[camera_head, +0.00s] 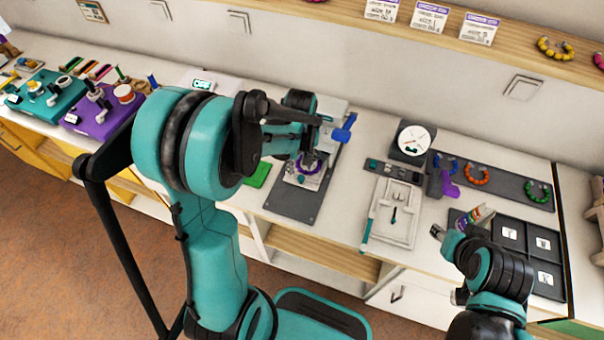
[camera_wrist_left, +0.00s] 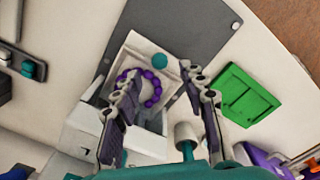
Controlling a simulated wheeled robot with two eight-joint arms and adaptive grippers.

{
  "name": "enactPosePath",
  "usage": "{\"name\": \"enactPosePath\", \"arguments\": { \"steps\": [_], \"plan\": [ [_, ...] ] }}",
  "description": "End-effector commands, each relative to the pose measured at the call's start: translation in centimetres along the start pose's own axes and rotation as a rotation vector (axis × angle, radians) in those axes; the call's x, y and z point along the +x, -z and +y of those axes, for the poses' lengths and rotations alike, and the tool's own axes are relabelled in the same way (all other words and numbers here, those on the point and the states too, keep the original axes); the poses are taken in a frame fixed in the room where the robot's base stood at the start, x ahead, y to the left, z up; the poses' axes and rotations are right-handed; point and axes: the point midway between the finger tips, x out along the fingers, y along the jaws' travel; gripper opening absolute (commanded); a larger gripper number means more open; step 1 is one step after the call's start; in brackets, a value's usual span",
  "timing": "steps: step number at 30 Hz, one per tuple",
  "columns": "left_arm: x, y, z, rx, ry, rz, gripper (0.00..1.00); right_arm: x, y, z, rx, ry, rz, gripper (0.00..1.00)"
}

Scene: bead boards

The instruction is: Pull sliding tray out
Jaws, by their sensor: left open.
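The sliding tray (camera_head: 313,183) is a light grey plate at the front of a pale machine, above a dark base plate (camera_head: 292,206). A ring of purple beads lies on it. In the left wrist view the tray (camera_wrist_left: 134,49) shows between and beyond my fingers, with the purple beads (camera_wrist_left: 157,88) and a teal knob (camera_wrist_left: 160,61). My left gripper (camera_wrist_left: 160,78) is open, its fingers spread over the tray; I cannot tell whether they touch it. In the head view my arm partly hides the machine. My right gripper (camera_head: 446,234) is at the lower right; its jaws are unclear.
A blue handle (camera_head: 344,130) sticks out at the machine's right. A green tray (camera_wrist_left: 246,93) lies beside the dark plate. To the right are a white fixture (camera_head: 394,226), a dark bracelet board (camera_head: 500,181) and a black sectioned tray (camera_head: 513,236). The counter's front edge is close.

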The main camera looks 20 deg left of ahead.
Motion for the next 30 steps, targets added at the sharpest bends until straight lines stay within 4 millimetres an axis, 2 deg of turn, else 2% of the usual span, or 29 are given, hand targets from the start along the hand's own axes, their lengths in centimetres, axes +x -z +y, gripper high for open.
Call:
{"name": "enactPosePath", "arguments": {
  "steps": [1, 3, 9, 19, 20, 24, 30],
  "plan": [
    [1.3, 0.0, 0.0, 0.001, 0.0, 0.0, 0.42, 0.6, -0.4, 0.0, 0.0, 0.0, 0.0, 0.4],
    [2.5, 0.0, 0.0, 0.001, -0.001, 0.001, 0.42, 0.9, -0.6, 0.0, 0.0, 0.0, 0.0, 0.4],
    [4.7, 0.0, 0.0, 0.002, -0.001, 0.001, 0.42, 1.5, -1.1, 0.0, 0.0, 0.0, 0.0, 0.4],
    [5.1, 0.0, 0.0, 0.002, -0.001, 0.001, 0.42, 1.5, -1.1, 0.0, 0.0, 0.0, 0.0, 0.4],
    [5.1, 0.0, 0.0, 0.002, -0.001, 0.001, 0.39, 1.5, -1.1, 0.0, 0.0, 0.0, 0.0, 0.4],
    [5.1, 0.0, 0.0, 0.002, -0.001, 0.001, 0.02, 1.5, -1.1, 0.0, 0.0, 0.0, 0.0, 0.4],
    [5.1, -0.1, -0.1, 0.002, -0.001, 0.001, 0.0, 1.5, -1.1, 0.0, 0.0, 0.0, 0.0, 0.4]
  ]
}}
